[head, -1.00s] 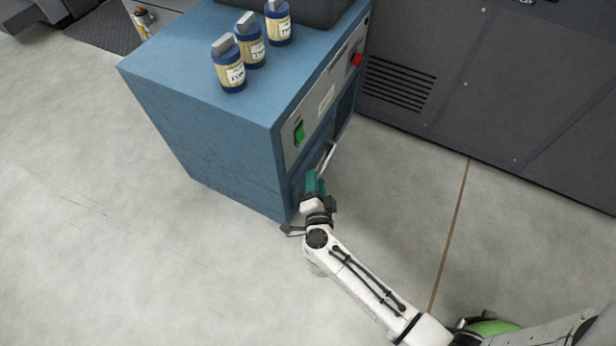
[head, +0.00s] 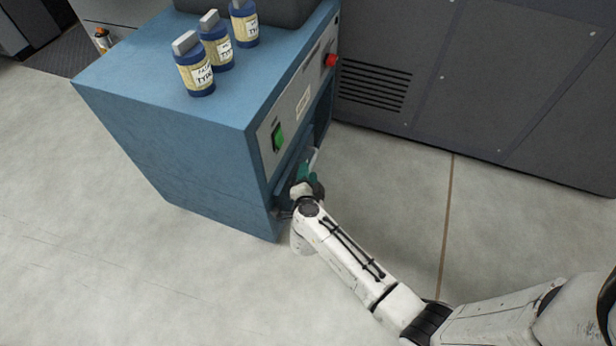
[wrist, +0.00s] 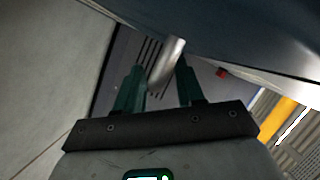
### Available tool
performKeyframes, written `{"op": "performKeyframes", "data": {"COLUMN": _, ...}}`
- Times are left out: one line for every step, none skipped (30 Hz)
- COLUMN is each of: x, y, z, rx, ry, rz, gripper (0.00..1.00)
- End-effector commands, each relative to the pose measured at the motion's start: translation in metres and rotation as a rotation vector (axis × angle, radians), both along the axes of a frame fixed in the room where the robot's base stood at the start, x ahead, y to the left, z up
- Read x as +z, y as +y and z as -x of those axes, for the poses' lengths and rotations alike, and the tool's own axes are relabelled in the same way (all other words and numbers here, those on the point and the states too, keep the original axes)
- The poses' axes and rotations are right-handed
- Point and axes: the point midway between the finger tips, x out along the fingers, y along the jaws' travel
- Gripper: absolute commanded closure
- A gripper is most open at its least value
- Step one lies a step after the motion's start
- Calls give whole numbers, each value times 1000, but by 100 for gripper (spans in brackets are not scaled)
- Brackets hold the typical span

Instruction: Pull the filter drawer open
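The filter drawer is low in the front of the blue cabinet (head: 160,130) in the head view, partly hidden by my arm. Its pale bar handle (head: 313,157) stands out from the front, and it shows as a silver bar in the wrist view (wrist: 168,60). My gripper (head: 305,172) is at the handle.
Several blue bottles with pale labels (head: 217,42) stand on the cabinet top. A green switch (head: 278,137) and a red button (head: 331,61) sit on its front. A dark grey machine (head: 480,80) stands behind. The floor (head: 390,190) to the right is clear.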

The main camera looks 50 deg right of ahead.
Motion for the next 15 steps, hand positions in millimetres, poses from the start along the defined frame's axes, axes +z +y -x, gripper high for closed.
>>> {"op": "performKeyframes", "data": {"x": -2, "y": -2, "z": -1, "rx": 0, "ry": 0, "rz": 0, "gripper": 62}}
{"op": "performKeyframes", "data": {"x": -2, "y": -3, "z": -2, "rx": 0, "ry": 0, "rz": 0, "gripper": 62}}
{"op": "performKeyframes", "data": {"x": -2, "y": -4, "z": -2, "rx": 0, "ry": 0, "rz": 0, "gripper": 62}}
{"op": "performKeyframes", "data": {"x": -1, "y": -4, "z": -3, "rx": 0, "ry": 1, "rz": 1, "gripper": 62}}
{"op": "performKeyframes", "data": {"x": -1, "y": -4, "z": -3, "rx": 0, "ry": 1, "rz": 1, "gripper": 62}}
{"op": "performKeyframes", "data": {"x": -1, "y": -5, "z": -3, "rx": 0, "ry": 1, "rz": 0, "gripper": 62}}
{"op": "performKeyframes", "data": {"x": -1, "y": -4, "z": -3, "rx": 0, "ry": 1, "rz": 0, "gripper": 62}}
{"op": "performKeyframes", "data": {"x": -1, "y": -4, "z": -3, "rx": 0, "ry": 1, "rz": 0, "gripper": 62}}
{"op": "performKeyframes", "data": {"x": -1, "y": -4, "z": -3, "rx": 0, "ry": 1, "rz": 0, "gripper": 62}}
{"op": "performKeyframes", "data": {"x": -1, "y": -4, "z": -3, "rx": 0, "ry": 1, "rz": 1, "gripper": 62}}
{"op": "performKeyframes", "data": {"x": -1, "y": -4, "z": -3, "rx": 0, "ry": 1, "rz": 1, "gripper": 62}}
{"op": "performKeyframes", "data": {"x": -1, "y": -4, "z": -3, "rx": 0, "ry": 1, "rz": 1, "gripper": 66}}
{"op": "performKeyframes", "data": {"x": -1, "y": -4, "z": -3, "rx": 0, "ry": 1, "rz": 1, "gripper": 69}}
{"op": "performKeyframes", "data": {"x": -1, "y": -4, "z": -3, "rx": 0, "ry": 1, "rz": 1, "gripper": 72}}
{"op": "performKeyframes", "data": {"x": -1, "y": -4, "z": -3, "rx": 0, "ry": 1, "rz": 1, "gripper": 75}}
